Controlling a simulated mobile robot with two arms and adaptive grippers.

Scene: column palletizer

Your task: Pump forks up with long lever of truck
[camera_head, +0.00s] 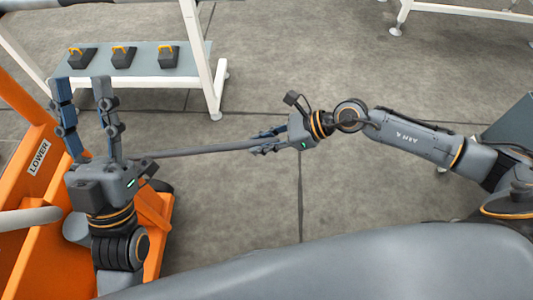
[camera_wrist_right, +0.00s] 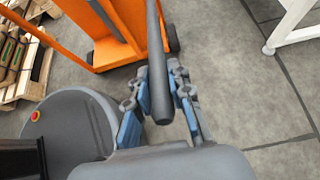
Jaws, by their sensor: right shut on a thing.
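The orange truck (camera_head: 22,215) stands at the left, with a "LOWER" label on it. Its long grey lever (camera_head: 205,149) stretches nearly level to the right from behind my left gripper. My right gripper (camera_head: 268,141) is shut on the lever near its free end. In the right wrist view the lever (camera_wrist_right: 155,45) runs between the two fingers of my right gripper (camera_wrist_right: 162,88), with its round end toward the camera. My left gripper (camera_head: 82,88) is open and empty beside the truck, fingers pointing up the picture. It hides the lever's root in the head view.
A white-legged table (camera_head: 190,95) with several small black blocks with yellow handles stands behind my left gripper. Another white frame (camera_head: 450,11) is at the top right. Wooden pallets (camera_wrist_right: 40,70) with goods lie at the left in the wrist view. The floor around the lever is clear.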

